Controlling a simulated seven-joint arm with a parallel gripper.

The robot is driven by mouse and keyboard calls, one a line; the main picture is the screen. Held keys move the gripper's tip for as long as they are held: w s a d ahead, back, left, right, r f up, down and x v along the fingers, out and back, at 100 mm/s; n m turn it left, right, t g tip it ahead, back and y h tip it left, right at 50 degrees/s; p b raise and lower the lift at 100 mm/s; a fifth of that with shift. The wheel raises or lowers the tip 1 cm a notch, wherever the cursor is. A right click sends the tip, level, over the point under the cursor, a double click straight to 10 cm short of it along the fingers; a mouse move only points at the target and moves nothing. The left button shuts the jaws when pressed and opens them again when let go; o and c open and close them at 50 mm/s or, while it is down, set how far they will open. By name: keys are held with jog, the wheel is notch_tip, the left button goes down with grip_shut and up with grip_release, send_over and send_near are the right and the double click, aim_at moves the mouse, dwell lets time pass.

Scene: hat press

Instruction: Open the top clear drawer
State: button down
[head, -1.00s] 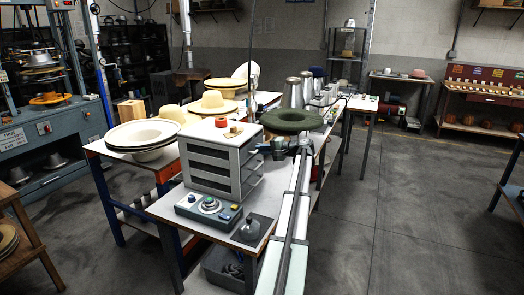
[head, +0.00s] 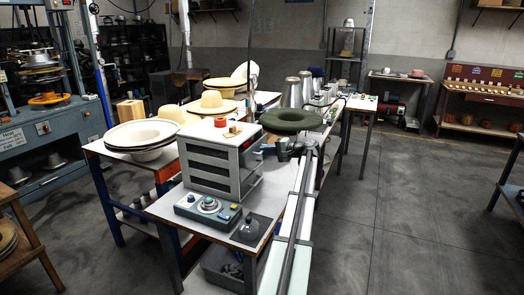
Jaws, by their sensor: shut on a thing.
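The small grey and white drawer cabinet (head: 208,162) stands on the workbench, with dark slots on its near side and its drawer fronts facing right. The top clear drawer (head: 252,149) is at the upper right of the cabinet and seems to stick out a little to the right; its clear walls are hard to make out. My gripper (head: 269,149) is at this drawer's front, at the cabinet's right side. It is shut on what seems to be the drawer's handle, which is too small and covered to see clearly.
A red tape roll (head: 220,122) and a small wooden piece (head: 234,131) sit on the cabinet top. A green hat (head: 292,120) lies behind my gripper. Floor to the right is clear.

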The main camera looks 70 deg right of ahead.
jog(key=f+v, duration=0.3)
jog(key=v, duration=1.3)
jog(key=shift+s+f, duration=0.15)
jog(key=shift+s, duration=0.3)
jog(key=c, duration=1.2)
grip_release()
jog(key=shift+s, duration=0.1)
jog(key=v, duration=1.3)
jog(key=shift+s, duration=0.3)
